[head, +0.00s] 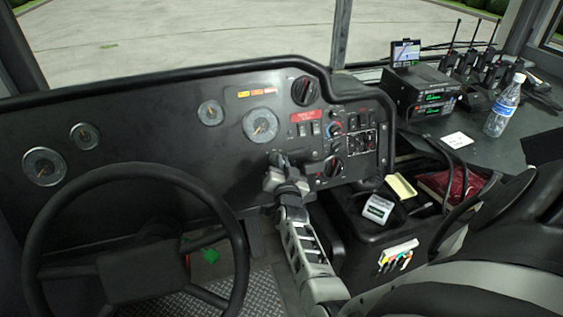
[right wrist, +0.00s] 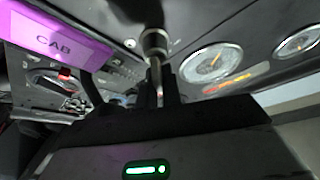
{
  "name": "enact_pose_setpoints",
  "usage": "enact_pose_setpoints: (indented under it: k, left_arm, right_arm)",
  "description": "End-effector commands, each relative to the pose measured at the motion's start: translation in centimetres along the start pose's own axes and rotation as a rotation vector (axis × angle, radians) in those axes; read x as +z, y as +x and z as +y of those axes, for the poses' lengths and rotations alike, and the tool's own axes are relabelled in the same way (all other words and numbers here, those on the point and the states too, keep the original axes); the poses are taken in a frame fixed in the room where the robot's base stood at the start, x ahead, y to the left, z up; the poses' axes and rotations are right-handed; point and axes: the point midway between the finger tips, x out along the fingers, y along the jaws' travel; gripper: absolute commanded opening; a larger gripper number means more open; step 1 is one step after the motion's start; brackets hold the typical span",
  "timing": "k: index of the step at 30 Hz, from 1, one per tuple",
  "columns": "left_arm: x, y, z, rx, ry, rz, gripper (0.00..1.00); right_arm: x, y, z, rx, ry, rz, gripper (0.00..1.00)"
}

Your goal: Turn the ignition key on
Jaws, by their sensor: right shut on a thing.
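My right gripper (head: 275,160) reaches up to the black dashboard, just below the large gauge and left of the switch panel. In the right wrist view its fingers (right wrist: 167,88) are shut on the slim metal ignition key (right wrist: 158,76). The key lines up with a round metal ignition lock (right wrist: 154,42) on the panel. How deep the key sits and how far it is turned cannot be told. In the head view the gripper hides the key and lock. My left gripper is not in view.
The steering wheel (head: 137,172) stands at the left. A console (head: 400,215) lies to the right. Radios (head: 432,88) and a water bottle (head: 503,106) stand on the far right shelf.

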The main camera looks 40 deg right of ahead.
Motion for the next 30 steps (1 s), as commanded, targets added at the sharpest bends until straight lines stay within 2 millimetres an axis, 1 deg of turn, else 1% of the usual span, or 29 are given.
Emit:
enact_pose_setpoints:
  k: [1, 9, 22, 23, 24, 25, 30]
  left_arm:
    - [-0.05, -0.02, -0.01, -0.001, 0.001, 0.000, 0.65]
    - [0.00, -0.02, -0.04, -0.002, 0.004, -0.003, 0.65]
    - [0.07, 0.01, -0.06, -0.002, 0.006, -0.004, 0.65]
    - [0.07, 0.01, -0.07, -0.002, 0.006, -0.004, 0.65]
    - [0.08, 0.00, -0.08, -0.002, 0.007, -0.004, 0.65]
    - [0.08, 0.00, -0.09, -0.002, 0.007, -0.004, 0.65]
    - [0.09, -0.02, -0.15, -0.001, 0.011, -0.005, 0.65]
  right_arm:
    - [0.78, -0.37, 0.20, 0.014, 0.021, -0.020, 0.00]
    - [0.86, -0.39, 0.25, 0.037, 0.073, -0.021, 0.00]
    - [0.92, -0.42, 0.24, 0.040, 0.081, -0.022, 0.00]
    - [0.93, -0.42, 0.24, 0.040, 0.081, -0.022, 0.15]
    - [0.94, -0.42, 0.24, 0.040, 0.081, -0.022, 0.26]
    - [0.93, -0.42, 0.22, 0.039, 0.080, -0.022, 0.29]
    - [0.56, -0.24, 0.14, 0.037, 0.078, -0.013, 0.29]
